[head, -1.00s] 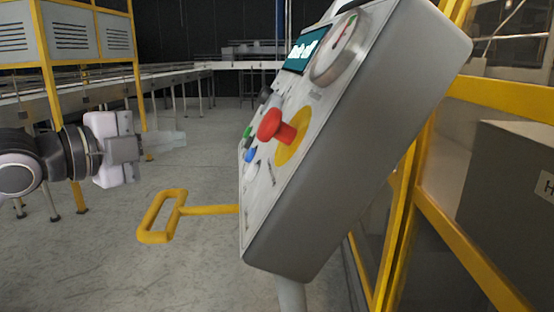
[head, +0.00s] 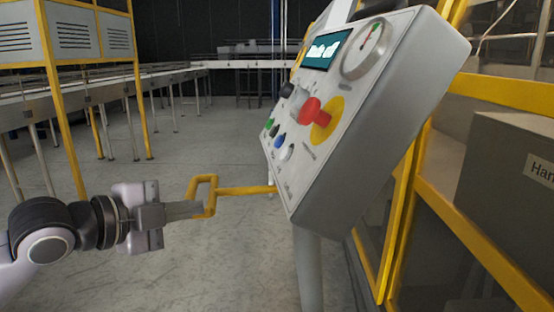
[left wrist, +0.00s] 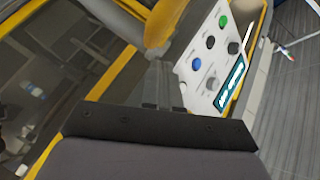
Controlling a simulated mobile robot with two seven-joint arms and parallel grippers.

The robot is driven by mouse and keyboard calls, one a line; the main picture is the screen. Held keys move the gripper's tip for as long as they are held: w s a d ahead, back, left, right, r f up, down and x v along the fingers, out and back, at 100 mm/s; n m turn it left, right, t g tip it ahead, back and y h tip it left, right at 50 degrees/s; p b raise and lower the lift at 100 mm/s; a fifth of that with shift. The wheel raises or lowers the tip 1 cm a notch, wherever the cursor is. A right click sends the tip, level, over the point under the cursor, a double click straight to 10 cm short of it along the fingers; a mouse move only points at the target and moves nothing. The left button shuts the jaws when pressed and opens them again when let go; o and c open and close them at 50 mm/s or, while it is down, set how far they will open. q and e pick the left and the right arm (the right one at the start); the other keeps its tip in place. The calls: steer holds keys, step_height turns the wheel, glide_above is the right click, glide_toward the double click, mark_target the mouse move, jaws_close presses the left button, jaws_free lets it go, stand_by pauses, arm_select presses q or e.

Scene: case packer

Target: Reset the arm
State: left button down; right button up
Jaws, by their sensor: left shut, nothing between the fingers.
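My left gripper (head: 190,209) comes in from the left in the head view. It is shut and empty, left of the control panel (head: 345,160). In the picture its fingertips overlap the left end of the yellow handle (head: 235,191); I cannot tell whether they touch. In the left wrist view the closed fingers (left wrist: 163,85) point toward the panel (left wrist: 208,85), with a yellow part (left wrist: 160,25) beyond them. My right gripper is in neither view.
The panel bears a red emergency knob (head: 310,111), a gauge (head: 368,48), a screen (head: 325,50) and small buttons. Yellow-framed guarding (head: 480,90) stands at right, a conveyor (head: 60,95) at left.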

arm_select(q)
steer(key=s+f+n+g+y, duration=0.15)
steer(key=s+f+n, duration=0.35)
steer(key=f, duration=0.5)
steer(key=s+f+n+g+y, duration=0.15)
steer(key=s+f+n, duration=0.3)
steer(key=f, duration=0.55)
steer(key=s+a+f+n+g+y, duration=0.3)
steer(key=s+a+f+n, duration=0.3)
steer(key=s, duration=0.4)
steer(key=s+a+f+n+g+y, duration=0.25)
steer(key=s+f+n, duration=0.35)
steer(key=s, duration=0.4)
steer(key=w+d+f+m+t+h, duration=0.1)
steer(key=w+d+f+m+t, duration=0.1)
steer(key=w+f+t, duration=0.5)
steer(key=shift+d+f+t, duration=0.25)
steer(key=shift+f+t, duration=0.1)
steer(key=shift+f, duration=1.15)
steer(key=shift+w, duration=0.15)
